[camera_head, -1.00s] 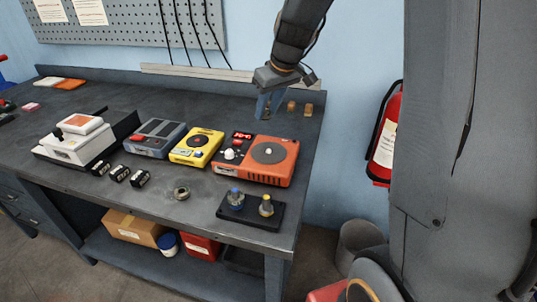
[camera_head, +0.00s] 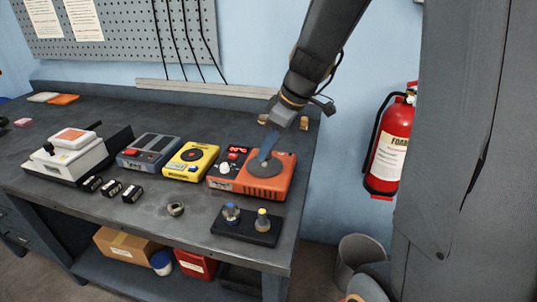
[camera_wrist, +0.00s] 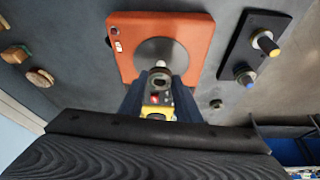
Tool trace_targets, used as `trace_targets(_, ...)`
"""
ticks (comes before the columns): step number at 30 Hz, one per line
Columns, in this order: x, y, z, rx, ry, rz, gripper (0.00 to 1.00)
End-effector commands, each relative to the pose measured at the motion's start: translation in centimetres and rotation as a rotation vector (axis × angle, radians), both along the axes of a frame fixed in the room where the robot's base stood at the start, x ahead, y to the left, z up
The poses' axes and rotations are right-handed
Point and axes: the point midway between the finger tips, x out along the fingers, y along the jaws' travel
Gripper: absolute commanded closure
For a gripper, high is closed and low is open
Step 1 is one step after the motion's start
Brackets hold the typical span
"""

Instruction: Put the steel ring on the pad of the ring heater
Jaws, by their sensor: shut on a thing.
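The ring heater (camera_head: 273,187) is the orange box on the bench, with a dark round pad (camera_head: 262,171) on top; it also shows at the top of the wrist view (camera_wrist: 200,35). My gripper (camera_head: 266,152) points down over the pad. In the wrist view its dark blue fingers (camera_wrist: 160,80) are shut on a small grey piece, which I take to be the steel ring (camera_wrist: 160,77). The fingers hide most of it in the head view. It looks to be low over the pad; I cannot tell whether it touches.
A yellow heater (camera_head: 190,161) and a grey unit (camera_head: 149,149) stand left of the ring heater. In front are a black tray (camera_head: 233,230) with two capped pieces and a small round metal piece (camera_head: 176,208). Several black blocks lie farther left. Brown pieces (camera_wrist: 38,77) stand behind.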

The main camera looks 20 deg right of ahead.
Motion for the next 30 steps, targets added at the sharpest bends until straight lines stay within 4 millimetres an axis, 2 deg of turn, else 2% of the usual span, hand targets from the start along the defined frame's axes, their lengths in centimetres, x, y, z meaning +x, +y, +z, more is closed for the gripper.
trace_targets(3,-0.1,0.0,-1.8,0.001,0.004,-0.001,0.95)
trace_targets(6,0.0,0.0,-2.5,0.000,0.002,-0.001,0.95)
trace_targets(18,0.0,0.0,-2.9,0.000,0.001,-0.001,0.95)
trace_targets(19,0.0,0.0,-3.0,0.000,0.001,-0.001,0.68)
trace_targets(22,0.0,0.0,-2.9,0.000,0.001,-0.001,0.52)
trace_targets(30,0.0,0.0,-2.8,0.000,0.001,-0.001,0.51)
